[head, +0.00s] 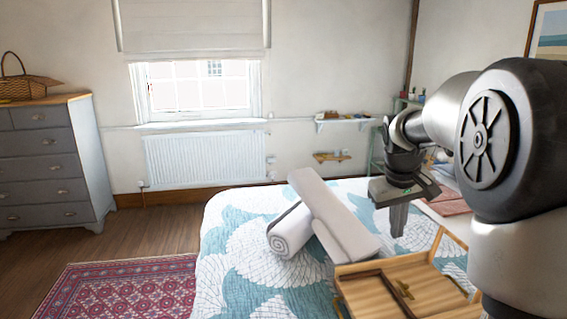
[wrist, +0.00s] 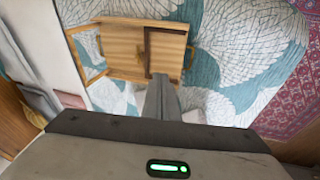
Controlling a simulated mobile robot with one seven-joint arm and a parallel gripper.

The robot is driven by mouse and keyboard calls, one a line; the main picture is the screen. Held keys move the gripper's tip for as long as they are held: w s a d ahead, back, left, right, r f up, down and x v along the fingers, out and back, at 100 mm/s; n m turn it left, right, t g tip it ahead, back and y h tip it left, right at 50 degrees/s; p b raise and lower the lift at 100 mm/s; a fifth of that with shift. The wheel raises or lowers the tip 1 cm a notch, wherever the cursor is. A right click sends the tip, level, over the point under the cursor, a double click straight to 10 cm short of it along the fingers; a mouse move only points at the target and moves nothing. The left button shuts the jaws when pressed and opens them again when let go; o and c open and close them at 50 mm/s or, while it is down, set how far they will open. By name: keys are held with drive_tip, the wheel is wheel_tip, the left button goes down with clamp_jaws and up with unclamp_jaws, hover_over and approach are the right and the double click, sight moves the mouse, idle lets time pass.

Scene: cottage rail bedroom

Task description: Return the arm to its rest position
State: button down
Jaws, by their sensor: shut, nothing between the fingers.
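My gripper (head: 398,220) hangs fingers down above the bed, at the right of the head view, with its arm reaching in from the right edge. Its fingers are together with nothing between them. In the wrist view the shut fingers (wrist: 161,97) point toward a wooden tray (wrist: 112,48) on the bed. In the head view the wooden tray (head: 408,281) lies below and nearer than the gripper, apart from it. My arm link hides part of the right side of the room.
The bed (head: 225,240) has a teal and white quilt. A grey dresser (head: 48,160) with a basket (head: 22,80) stands at the left. A red rug (head: 125,290) covers the floor. A small shelf (head: 345,121) is on the wall.

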drive_tip(key=s+a+r+t, duration=0.1)
drive_tip(key=s+a+r, duration=0.25)
drive_tip(key=s, duration=0.25)
drive_tip(key=s+a+r, duration=0.2)
drive_tip(key=s+a, duration=0.2)
drive_tip(key=s, duration=0.3)
drive_tip(key=s+a+f+m+t+y+p, duration=0.1)
drive_tip(key=s+a, duration=0.2)
drive_tip(key=s, duration=0.4)
drive_tip(key=s+a+f+t+y, duration=0.1)
drive_tip(key=s+a+f, duration=0.1)
drive_tip(key=s, duration=0.6)
wheel_tip(320, 180, up, 12)
drive_tip(key=p, duration=1.1)
drive_tip(key=shift+w+a, duration=0.15)
drive_tip(key=shift+w, duration=0.25)
